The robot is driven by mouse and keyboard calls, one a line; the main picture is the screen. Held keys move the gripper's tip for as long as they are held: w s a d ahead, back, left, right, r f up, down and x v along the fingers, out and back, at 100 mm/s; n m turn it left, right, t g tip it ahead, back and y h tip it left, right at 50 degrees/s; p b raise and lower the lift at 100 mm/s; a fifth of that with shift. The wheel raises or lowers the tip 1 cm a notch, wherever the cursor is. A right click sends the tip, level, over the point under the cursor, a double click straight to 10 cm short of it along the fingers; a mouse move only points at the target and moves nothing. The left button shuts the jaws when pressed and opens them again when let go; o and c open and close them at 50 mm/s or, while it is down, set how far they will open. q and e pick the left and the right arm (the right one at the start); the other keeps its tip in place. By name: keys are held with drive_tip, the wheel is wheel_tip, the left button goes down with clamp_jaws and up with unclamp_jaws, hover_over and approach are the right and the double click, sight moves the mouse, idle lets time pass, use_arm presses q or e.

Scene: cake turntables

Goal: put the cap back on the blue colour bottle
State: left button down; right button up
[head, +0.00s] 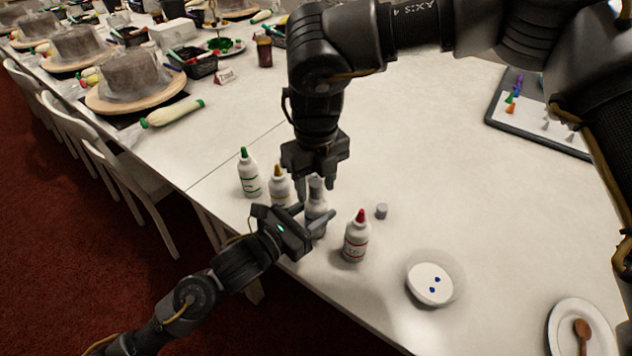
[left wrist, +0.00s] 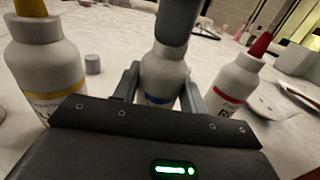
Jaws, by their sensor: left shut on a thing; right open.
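The blue colour bottle (head: 316,226) stands upright in the row, white with a blue label band that shows in the left wrist view (left wrist: 160,98). My left gripper (head: 318,220) is shut around its body, one finger on each side. My right gripper (head: 317,184) points down over the bottle top with its fingers open. A grey finger-like part hides the nozzle in both views, so I cannot tell whether a cap is on it.
The yellow-capped bottle (head: 279,188) and green-capped bottle (head: 249,176) stand to the left. The red-capped bottle (head: 356,238) stands close on the right. A white dish (head: 430,271) with blue drops lies farther right. The table behind the cylinder is clear.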

wheel_tip(320, 180, up, 12)
idle(0.6)
use_arm(q)
drive_tip(key=c, duration=0.7)
unclamp_jaws()
drive_tip(key=b+v, duration=0.1)
drive_tip(key=v, duration=1)
drive_tip(key=shift+w, duration=0.1)
use_arm(e)
drive_tip(key=shift+f, duration=0.7)
use_arm(q)
drive_tip(key=shift+r, duration=0.1)
use_arm(e)
drive_tip(key=shift+r, duration=0.1)
